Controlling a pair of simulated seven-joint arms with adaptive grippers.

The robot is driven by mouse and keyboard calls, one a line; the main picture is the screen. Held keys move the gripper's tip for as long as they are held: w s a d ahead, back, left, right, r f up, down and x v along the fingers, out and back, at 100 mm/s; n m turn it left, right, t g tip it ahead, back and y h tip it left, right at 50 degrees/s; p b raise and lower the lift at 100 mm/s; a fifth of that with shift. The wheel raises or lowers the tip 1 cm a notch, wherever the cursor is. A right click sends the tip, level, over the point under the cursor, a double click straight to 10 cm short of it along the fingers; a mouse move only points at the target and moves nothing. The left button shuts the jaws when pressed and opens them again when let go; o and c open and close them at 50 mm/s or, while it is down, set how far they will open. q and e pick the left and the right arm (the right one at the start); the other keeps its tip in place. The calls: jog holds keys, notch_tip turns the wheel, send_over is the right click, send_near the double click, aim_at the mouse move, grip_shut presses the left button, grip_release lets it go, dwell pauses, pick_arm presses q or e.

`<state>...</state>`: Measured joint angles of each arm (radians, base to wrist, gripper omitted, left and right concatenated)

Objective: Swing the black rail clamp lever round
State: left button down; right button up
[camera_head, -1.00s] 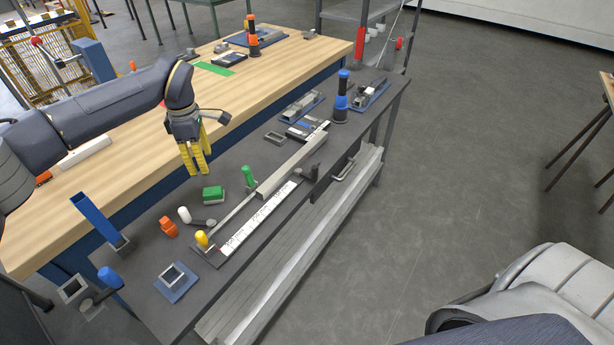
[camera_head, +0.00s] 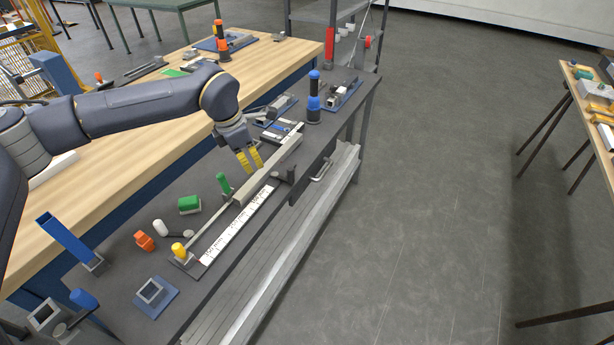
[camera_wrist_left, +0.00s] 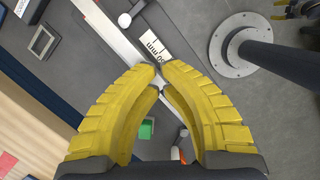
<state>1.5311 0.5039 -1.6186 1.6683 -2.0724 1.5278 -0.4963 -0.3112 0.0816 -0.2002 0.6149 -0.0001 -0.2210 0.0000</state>
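The bench rail (camera_head: 268,168) is a long grey bar beside a white scale strip (camera_head: 236,226). A small black piece (camera_head: 291,176), which looks like the clamp lever, stands at the rail's front side near the far end of the scale. My left gripper (camera_head: 250,168) points down over the rail, to the left of this black piece and apart from it. Its yellow fingertips (camera_wrist_left: 160,75) are nearly together in the left wrist view, with nothing held between them. The lever is not clear in that view.
A green knob (camera_head: 223,184) stands close to the rail's left side, and a yellow knob (camera_head: 179,250) at its near end. A black-and-blue post (camera_head: 314,98) stands behind the gripper. Green (camera_head: 189,204) and orange (camera_head: 144,241) blocks lie left of the rail.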

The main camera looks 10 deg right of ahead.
pick_arm(q)
jog(key=shift+n, duration=0.8)
jog(key=x, duration=1)
jog(key=shift+w+d, duration=0.1)
jog(key=shift+d, duration=0.2)
jog(key=shift+w+d, duration=0.25)
jog(key=shift+d, duration=0.25)
jog(key=shift+w+d, duration=0.3)
jog(key=shift+d, duration=0.15)
jog(key=shift+w+d, duration=0.4)
jog(key=shift+d, duration=0.4)
pick_arm(e)
jog(key=shift+w, duration=0.75)
pick_arm(q)
jog(key=shift+d+r, duration=0.1)
